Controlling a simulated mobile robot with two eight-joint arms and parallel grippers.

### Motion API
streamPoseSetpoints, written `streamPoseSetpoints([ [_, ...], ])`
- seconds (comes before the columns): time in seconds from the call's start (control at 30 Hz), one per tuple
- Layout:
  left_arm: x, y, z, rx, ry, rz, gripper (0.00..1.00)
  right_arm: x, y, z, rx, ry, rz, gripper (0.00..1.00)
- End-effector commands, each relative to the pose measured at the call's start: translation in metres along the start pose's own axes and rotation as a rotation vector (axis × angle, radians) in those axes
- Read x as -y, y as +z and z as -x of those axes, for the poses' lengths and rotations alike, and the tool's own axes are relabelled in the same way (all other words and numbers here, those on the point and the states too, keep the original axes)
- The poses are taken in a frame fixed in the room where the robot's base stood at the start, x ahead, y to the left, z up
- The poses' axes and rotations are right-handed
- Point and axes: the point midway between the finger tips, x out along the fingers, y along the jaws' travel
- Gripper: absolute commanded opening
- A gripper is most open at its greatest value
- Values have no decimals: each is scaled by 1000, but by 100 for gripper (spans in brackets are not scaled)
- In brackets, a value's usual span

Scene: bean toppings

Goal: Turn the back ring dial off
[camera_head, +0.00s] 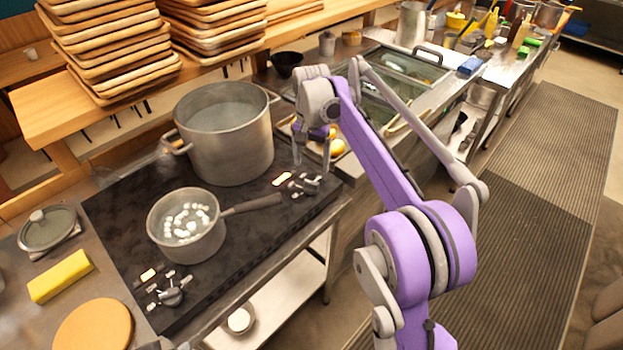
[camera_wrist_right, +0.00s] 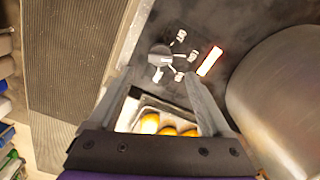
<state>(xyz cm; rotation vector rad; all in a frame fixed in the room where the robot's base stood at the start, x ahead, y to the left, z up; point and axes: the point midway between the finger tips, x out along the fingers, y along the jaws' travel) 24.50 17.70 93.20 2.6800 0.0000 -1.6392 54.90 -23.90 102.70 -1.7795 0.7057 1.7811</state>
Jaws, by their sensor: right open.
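The back ring dial (camera_head: 308,185) is a grey knob with a pointer, set on the dark stove top (camera_head: 245,235) at its far right corner, with white markings around it. A bright orange-white indicator (camera_head: 282,179) glows beside it. My right gripper (camera_head: 312,163) is open and empty, pointing down above the dial. In the right wrist view the dial (camera_wrist_right: 161,56) lies just beyond and between the open fingertips (camera_wrist_right: 155,77), and no contact shows. The front dial (camera_head: 171,296) is at the near edge with its own lit indicator (camera_head: 148,275). My left gripper is not in view.
A large steel pot (camera_head: 228,150) stands at the back of the stove, close left of the right gripper. A saucepan (camera_head: 188,240) with white pieces sits in front, its handle (camera_head: 252,204) reaching toward the back dial. A tray with yellow-orange items (camera_wrist_right: 165,127) lies beyond the stove edge.

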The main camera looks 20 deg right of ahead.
Motion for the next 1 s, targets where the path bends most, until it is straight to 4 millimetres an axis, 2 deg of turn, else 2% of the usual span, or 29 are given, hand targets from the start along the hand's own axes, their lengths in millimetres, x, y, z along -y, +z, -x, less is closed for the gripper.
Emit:
streamPoseSetpoints([
  [0.1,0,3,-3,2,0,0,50,0,0,-25,0,0,1,82],
  [0.33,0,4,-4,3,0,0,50,0,0,-58,-1,0,1,82],
  [0.5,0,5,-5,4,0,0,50,0,0,-67,-1,-1,1,82],
  [0.77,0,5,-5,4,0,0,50,0,0,-68,-1,-1,1,82],
  [1.0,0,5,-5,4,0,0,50,0,0,-67,-1,-1,1,39],
])
